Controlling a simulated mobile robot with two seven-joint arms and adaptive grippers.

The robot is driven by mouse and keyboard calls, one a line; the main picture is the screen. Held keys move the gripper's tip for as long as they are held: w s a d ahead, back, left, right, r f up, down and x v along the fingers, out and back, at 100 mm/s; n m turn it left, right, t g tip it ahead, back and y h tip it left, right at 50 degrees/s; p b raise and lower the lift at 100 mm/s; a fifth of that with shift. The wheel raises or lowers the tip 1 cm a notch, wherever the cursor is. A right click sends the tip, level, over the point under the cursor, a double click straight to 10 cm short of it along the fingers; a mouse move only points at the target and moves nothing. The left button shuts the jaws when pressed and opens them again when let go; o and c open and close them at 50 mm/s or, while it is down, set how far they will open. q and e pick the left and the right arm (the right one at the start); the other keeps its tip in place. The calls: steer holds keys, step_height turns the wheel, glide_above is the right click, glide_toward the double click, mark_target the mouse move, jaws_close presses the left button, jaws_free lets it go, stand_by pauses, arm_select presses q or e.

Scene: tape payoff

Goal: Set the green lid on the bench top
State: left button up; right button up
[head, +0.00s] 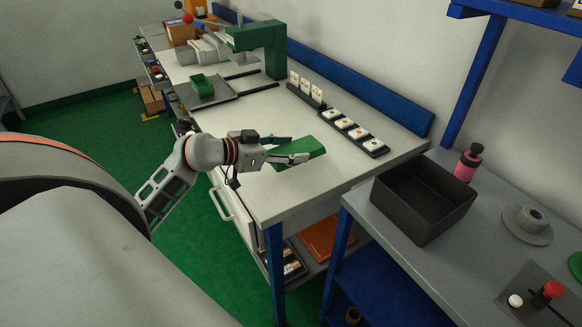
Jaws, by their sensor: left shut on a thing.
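The green lid (313,146) is a flat green slab at the right end of my left arm. My left gripper (298,157) is shut on it, with the fingers at its near left side. The lid shows over the pale bench top (323,180), near the bench's front right part. Whether the lid touches the surface or hangs a little above it I cannot tell. My right gripper is not in view.
A black strip of white square pieces (354,131) lies behind the lid. A green press (262,45) and a small green bin (202,86) stand farther back. A black open box (421,197) and a pink bottle (468,162) stand on the grey table to the right. The bench front right is clear.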

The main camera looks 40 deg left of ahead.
mark_target(291, 172)
arm_select(q)
step_height(291, 172, down, 6)
steer(key=shift+r+b, duration=0.15)
steer(key=shift+b, duration=0.55)
steer(key=o, duration=1.1)
steer(key=shift+c, duration=0.2)
steer(key=p+v, duration=0.1)
steer(key=v, duration=1.1)
